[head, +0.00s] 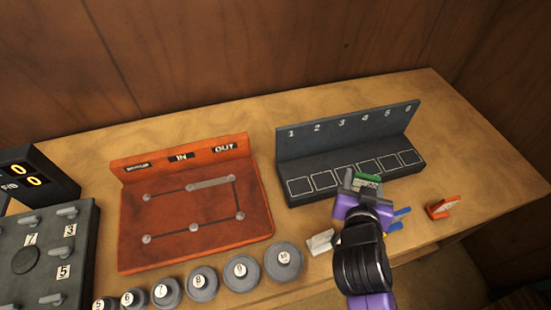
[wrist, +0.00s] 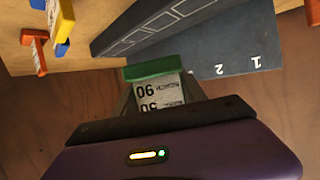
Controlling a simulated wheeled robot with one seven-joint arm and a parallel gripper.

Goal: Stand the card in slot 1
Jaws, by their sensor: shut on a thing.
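My gripper (head: 362,190) is shut on a card (wrist: 158,90), which has a green edge strip and a pale face with dark printed digits. The card also shows in the head view (head: 370,178), where it overlaps the front of the dark slot rack (head: 345,133). The rack has numbers 1 to 6 on its upright back and a row of white-outlined slots on its base. Slot 1 (head: 299,187) is the leftmost and looks empty; the gripper is to its right. Whether the card touches the rack cannot be told. The wrist view shows the rack upside down, with numbers 1 and 2 (wrist: 238,64).
An orange-red item (head: 443,207), a blue item (head: 402,211) and a small white block (head: 320,242) lie near the gripper. A red IN/OUT board (head: 195,210) stands left of the rack. Several numbered grey weights (head: 241,272) line the front edge. Bare wood is free behind the rack.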

